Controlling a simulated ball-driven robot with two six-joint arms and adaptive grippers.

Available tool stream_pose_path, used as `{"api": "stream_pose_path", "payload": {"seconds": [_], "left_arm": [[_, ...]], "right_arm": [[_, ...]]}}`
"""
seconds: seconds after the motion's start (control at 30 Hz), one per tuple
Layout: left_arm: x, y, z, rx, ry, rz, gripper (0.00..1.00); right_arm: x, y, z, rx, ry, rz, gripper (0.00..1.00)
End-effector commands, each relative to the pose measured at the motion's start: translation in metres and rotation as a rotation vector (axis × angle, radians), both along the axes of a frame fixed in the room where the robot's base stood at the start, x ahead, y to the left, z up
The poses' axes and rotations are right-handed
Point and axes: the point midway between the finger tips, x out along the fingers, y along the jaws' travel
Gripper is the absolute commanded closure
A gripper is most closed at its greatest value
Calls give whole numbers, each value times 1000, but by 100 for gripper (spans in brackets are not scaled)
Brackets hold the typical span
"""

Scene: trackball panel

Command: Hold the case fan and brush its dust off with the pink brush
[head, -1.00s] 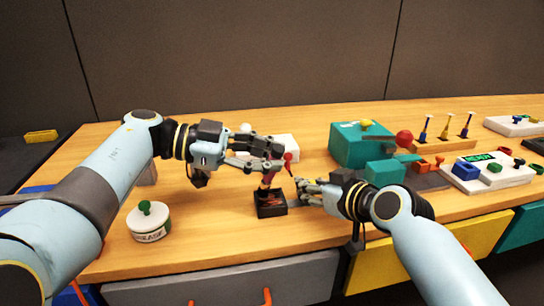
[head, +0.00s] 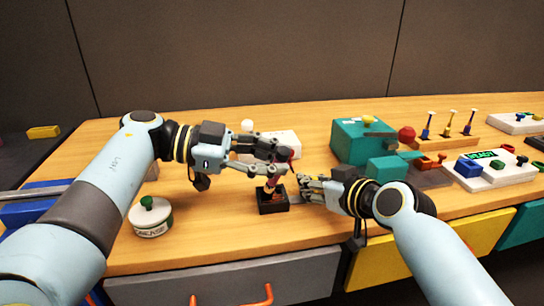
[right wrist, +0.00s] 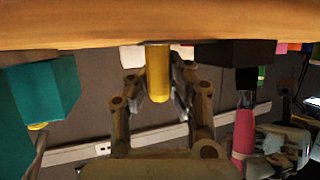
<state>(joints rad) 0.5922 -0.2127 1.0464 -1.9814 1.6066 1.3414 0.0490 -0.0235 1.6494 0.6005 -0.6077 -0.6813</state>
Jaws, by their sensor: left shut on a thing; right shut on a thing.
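The case fan appears to be the small square black block (head: 273,207) on the table at the front middle. The pink brush (right wrist: 243,130) has a dark head, which meets or nearly meets a black block (right wrist: 238,53) in the upside-down right wrist view. My left gripper (head: 284,151) is shut on the brush above the block, its fingers hiding much of it. My right gripper (head: 306,188) is low, just right of the block. In the right wrist view its fingers (right wrist: 158,85) are shut on a yellow cylinder (right wrist: 158,72). I cannot tell whether the cylinder joins the block.
A white pot with a green knob (head: 150,219) stands at the left front. A teal machine (head: 356,145) stands behind my right arm, with a red ball (head: 406,134) beside it. A wooden rack (head: 447,143) holds several upright tools. Bare table lies between pot and block.

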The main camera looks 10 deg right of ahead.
Motion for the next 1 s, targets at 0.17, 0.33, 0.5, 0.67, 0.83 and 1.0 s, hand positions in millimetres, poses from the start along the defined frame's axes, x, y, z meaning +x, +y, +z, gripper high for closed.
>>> {"api": "stream_pose_path", "payload": {"seconds": [0.17, 0.33, 0.5, 0.67, 0.83, 1.0], "left_arm": [[-2, 0, 1, -1, -1, 0, 100], [-2, -1, 1, -1, -1, 0, 100], [-2, -8, 0, -2, 0, -1, 100], [-1, -13, -1, -1, -1, 0, 100], [-1, -13, -1, 0, 0, 0, 100], [-1, -16, -1, 0, 0, 0, 100]], "right_arm": [[0, 0, 0, -1, 1, 0, 100], [0, 0, 0, -1, 1, 0, 100], [0, 0, 0, -1, 1, 0, 100], [0, 0, 0, -1, 1, 0, 100], [0, 0, 0, -1, 0, 0, 100], [0, 0, 0, 0, 0, 0, 100]]}}
